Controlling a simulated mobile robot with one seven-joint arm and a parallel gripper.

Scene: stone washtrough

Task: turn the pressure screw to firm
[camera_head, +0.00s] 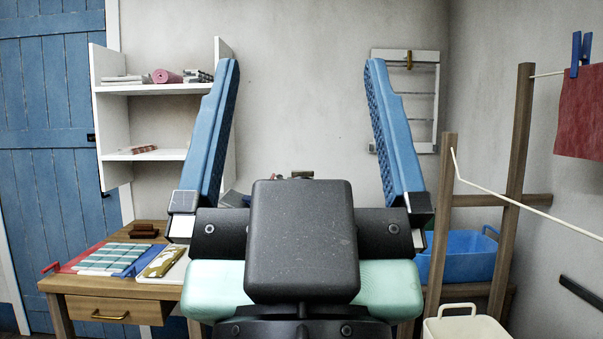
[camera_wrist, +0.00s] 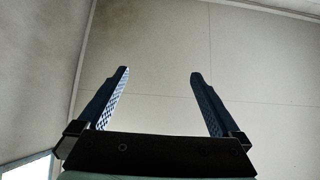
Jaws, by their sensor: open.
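My gripper (camera_head: 302,66) is raised in front of the head camera, its two blue fingers spread wide apart and pointing up, with nothing between them. In the wrist view my gripper (camera_wrist: 159,73) is also open and empty, against a bare pale surface with thin seam lines. I cannot make out the pressure screw in either view. A small olive and reddish part (camera_head: 302,174) peeks out just above my gripper's dark body; what it belongs to is hidden behind the gripper.
A wooden table (camera_head: 75,283) with folded cloths (camera_head: 108,257) stands at left below white shelves (camera_head: 150,88). At right are a wooden frame (camera_head: 519,150) with a line, a red cloth (camera_head: 580,115), a blue tub (camera_head: 468,256) and a cream basket (camera_head: 465,328).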

